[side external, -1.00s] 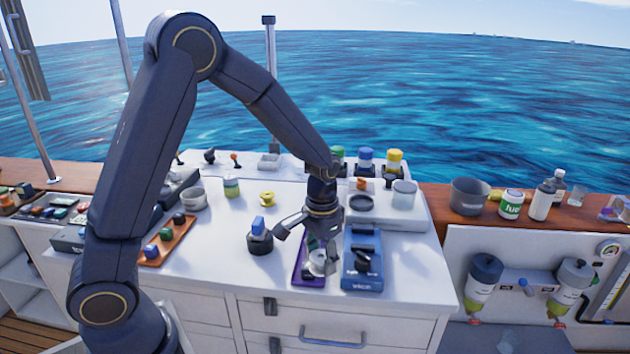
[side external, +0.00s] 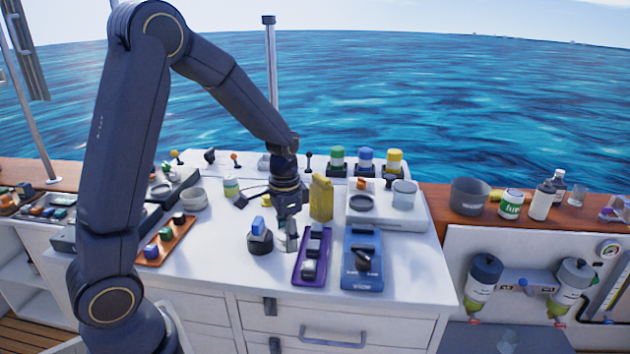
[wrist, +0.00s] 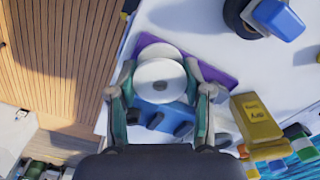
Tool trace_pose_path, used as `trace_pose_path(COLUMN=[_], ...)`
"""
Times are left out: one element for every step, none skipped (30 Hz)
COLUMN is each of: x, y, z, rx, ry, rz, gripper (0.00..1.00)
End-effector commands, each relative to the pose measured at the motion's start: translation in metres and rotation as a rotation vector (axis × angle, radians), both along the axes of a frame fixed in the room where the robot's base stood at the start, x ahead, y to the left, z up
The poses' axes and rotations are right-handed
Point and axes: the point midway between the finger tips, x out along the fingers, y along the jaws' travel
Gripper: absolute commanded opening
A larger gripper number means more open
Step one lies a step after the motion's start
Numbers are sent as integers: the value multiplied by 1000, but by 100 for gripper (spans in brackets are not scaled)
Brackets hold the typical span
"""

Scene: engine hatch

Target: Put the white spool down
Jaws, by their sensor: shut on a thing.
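In the side view my gripper (side external: 288,241) points down between the black round base with a blue top (side external: 259,235) and the purple tray (side external: 299,279). The spool is mostly hidden there by the fingers. I cannot tell whether it touches the counter.
The white counter (side external: 215,262) has free room at front left. The purple tray holds dark blocks. Right of it stands a blue box with a black knob (side external: 362,272). A yellow canister (side external: 321,199) stands behind. An orange tray (side external: 165,240) lies left.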

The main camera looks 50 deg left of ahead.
Motion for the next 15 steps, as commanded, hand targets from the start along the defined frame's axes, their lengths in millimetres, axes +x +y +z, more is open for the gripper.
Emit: trace_pose_path(x=[-8,-13,-21,-28,-34,-44,-51,-57,-66,-71,-76,-82,-86,-89,-92], y=[23,36,53,66,78,94,105,114,126,133,139,147,151,155,159], z=[5,8,13,16,19,22,25,27,30,32,33,35,36,36,37], rx=[0,1,0,0,1,1,1,1,2,1,1,1,1,1,1], ry=[-2,-3,-3,-2,-3,-3,-3,-3,-2,-1,0,0,-1,-1,-1], rz=[26,40,61,79,101,133,160,187,225,252,277,305,323,337,352], gripper=[16,16,16,16,16,16,16,16,16,16,16,16,16,16,16])
